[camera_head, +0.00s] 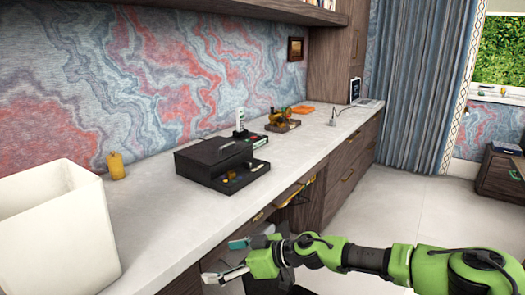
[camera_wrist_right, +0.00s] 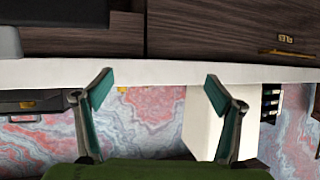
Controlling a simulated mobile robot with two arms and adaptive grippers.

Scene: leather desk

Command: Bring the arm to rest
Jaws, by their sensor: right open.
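My right arm is green and black and comes in from the right in the head view. Its right gripper (camera_head: 231,259) is in front of the desk's front edge, beside the drawers. In the right wrist view the right gripper (camera_wrist_right: 158,92) has its two fingers wide apart, with nothing between them. It is apart from everything on the desk. My left gripper is not in view.
Floor (camera_head: 405,210) at right is clear.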

